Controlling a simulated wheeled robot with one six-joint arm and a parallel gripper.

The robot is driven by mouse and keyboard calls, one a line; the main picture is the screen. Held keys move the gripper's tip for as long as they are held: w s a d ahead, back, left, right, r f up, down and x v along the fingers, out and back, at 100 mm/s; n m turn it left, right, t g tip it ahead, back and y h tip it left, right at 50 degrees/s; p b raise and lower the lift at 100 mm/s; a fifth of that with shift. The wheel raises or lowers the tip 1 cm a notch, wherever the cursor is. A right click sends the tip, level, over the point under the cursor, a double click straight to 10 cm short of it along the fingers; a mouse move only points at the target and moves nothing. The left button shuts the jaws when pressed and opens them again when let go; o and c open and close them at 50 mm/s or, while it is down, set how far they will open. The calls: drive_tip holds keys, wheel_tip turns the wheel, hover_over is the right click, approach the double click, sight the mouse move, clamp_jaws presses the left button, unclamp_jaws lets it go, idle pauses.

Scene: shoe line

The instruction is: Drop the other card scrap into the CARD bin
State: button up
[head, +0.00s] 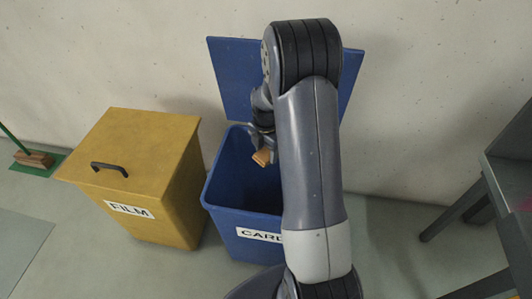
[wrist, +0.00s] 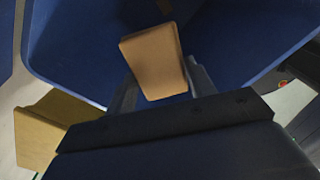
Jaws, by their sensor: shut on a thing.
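My gripper (head: 264,145) is shut on a tan card scrap (head: 262,157) over the opening of the blue CARD bin (head: 222,180). The scrap (wrist: 155,62) also shows between the fingers of my gripper (wrist: 158,85) in the wrist view, with blue bin walls (wrist: 85,55) around it. The bin's blue lid (head: 235,75) stands open against the wall. My arm hides the right part of the bin and part of its label.
A yellow FILM bin (head: 150,150) with a closed lid and black handle stands just left of the CARD bin. A grey table or frame (head: 505,190) stands at the right. Bare floor lies between it and my arm.

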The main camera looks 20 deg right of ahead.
sight(266, 154)
drive_tip(key=shift+f+b, duration=2.05)
drive_tip(key=shift+f, duration=0.95)
drive_tip(key=o, duration=1)
drive_tip(key=shift+o, duration=0.2)
drive_tip(key=shift+r, duration=0.15)
wheel_tip(266, 154, up, 11)
drive_tip(key=shift+f+p, duration=0.15)
drive_tip(key=shift+p, duration=0.8)
